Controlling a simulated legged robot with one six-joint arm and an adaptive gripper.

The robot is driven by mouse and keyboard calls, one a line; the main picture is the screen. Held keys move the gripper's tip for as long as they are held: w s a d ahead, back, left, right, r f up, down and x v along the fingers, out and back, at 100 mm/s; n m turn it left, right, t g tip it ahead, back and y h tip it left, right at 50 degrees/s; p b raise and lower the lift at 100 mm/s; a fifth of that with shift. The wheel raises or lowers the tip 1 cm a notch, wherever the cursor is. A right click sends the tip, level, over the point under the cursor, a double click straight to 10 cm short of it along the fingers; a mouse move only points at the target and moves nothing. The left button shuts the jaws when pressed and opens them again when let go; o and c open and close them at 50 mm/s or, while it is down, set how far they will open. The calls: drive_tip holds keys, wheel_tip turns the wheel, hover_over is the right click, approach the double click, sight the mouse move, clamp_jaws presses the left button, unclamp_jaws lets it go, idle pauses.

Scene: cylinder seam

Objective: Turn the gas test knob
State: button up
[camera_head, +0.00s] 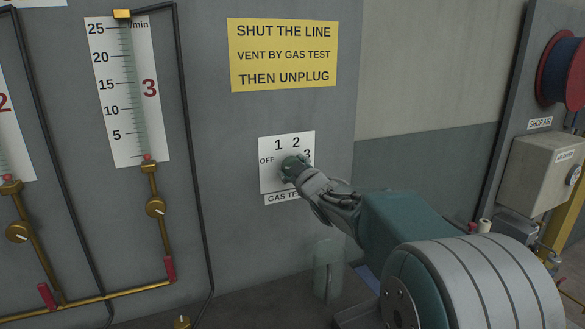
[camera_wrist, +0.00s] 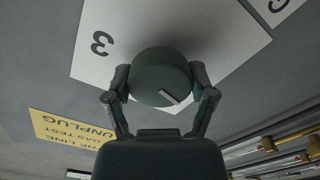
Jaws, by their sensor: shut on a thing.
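The gas test knob (camera_head: 289,164) is a round dark green knob on a white dial plate (camera_head: 270,180) marked OFF, 1, 2 and 3. In the wrist view the knob (camera_wrist: 160,66) sits between the two fingers of my gripper (camera_wrist: 160,78), one on each side, and they are shut on it. A pale pointer mark (camera_wrist: 169,98) shows near the knob's lower edge there; I cannot tell which number it points to. My gripper (camera_head: 300,172) hides part of the plate in the head view. The 3 (camera_wrist: 102,43) is visible at upper left in the wrist view.
A yellow sign (camera_head: 283,55) is above the dial. A flow gauge (camera_head: 128,90) marked 3 with brass piping and a small brass valve (camera_head: 155,207) is to the left. A grey box (camera_head: 540,170) and a hose reel (camera_head: 562,72) are at the right.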

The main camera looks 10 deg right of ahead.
drive_tip(key=shift+a, duration=0.1)
idle(0.3)
drive_tip(key=o, duration=1.1)
drive_tip(key=shift+c, duration=0.2)
drive_tip(key=s+d, duration=0.2)
drive_tip(key=s, duration=0.9)
drive_tip(key=shift+s, duration=0.3)
drive_tip(key=shift+d+f, duration=0.1)
